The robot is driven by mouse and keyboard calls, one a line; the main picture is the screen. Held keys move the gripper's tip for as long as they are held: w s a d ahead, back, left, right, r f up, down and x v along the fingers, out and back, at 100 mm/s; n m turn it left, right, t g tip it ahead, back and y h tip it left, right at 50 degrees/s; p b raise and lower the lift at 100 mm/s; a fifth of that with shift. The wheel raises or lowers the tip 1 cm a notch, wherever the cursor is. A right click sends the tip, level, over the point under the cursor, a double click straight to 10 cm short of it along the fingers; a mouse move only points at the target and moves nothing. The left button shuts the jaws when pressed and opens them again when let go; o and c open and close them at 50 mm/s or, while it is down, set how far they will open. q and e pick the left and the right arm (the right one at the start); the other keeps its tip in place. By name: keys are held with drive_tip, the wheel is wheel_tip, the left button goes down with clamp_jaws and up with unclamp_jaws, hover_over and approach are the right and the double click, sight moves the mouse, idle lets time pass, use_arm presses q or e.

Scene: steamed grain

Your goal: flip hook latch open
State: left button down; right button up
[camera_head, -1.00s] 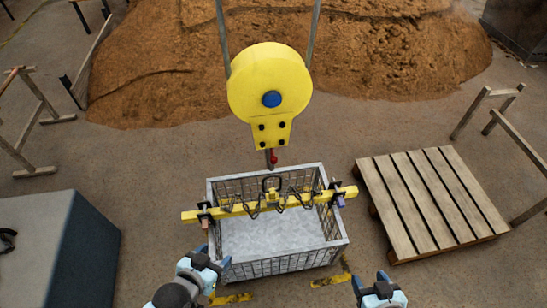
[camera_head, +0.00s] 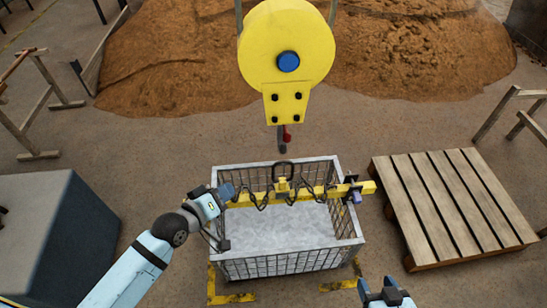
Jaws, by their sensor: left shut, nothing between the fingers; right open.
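A yellow pulley block (camera_head: 287,48) hangs above the scene. Its dark hook (camera_head: 281,138) with a small red latch (camera_head: 287,134) hangs below it, over a yellow spreader bar (camera_head: 322,192). The bar has a dark lifting loop (camera_head: 283,170) and lies across a wire basket (camera_head: 290,262); the hook is apart from the loop. My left gripper (camera_head: 222,192) is shut and empty at the bar's left end, hiding that end; whether it touches the bar I cannot tell. My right gripper (camera_head: 385,286) is open and empty at the bottom edge, right of the basket.
A wooden pallet (camera_head: 455,205) lies to the right. A grey block (camera_head: 55,235) stands at left. A brown grain heap (camera_head: 420,55) fills the back. Wooden trestles stand at both sides. Yellow floor marks (camera_head: 232,298) lie around the basket.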

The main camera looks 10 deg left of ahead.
sight(285, 135)
use_arm(q)
drive_tip(key=w+a+r+n+t+h+b, duration=0.1)
drive_tip(key=w+r+n+h+b, duration=0.2)
drive_tip(key=w+n+b, duration=0.3)
drive_tip(key=w+h+b, duration=0.1)
drive_tip(key=b, duration=0.3)
drive_tip(key=shift+w, duration=0.35)
use_arm(e)
wheel_tip(285, 135, down, 8)
drive_tip(key=shift+w+a+r, duration=0.25)
drive_tip(key=shift+w+a, duration=0.05)
drive_tip(key=shift+w, duration=0.05)
use_arm(q)
drive_tip(key=s+d+b+x, duration=0.1)
drive_tip(key=d+x, duration=0.1)
drive_tip(key=x, duration=1.1)
drive_tip(key=shift+s, duration=0.25)
use_arm(e)
drive_tip(key=shift+a+f+t, duration=0.1)
drive_tip(key=shift+f+t, duration=0.1)
drive_tip(key=shift+t, duration=0.1)
use_arm(q)
drive_tip(key=shift+r+n+t, duration=0.1)
drive_tip(key=shift+n+t, duration=0.2)
use_arm(e)
drive_tip(key=shift+r, duration=0.1)
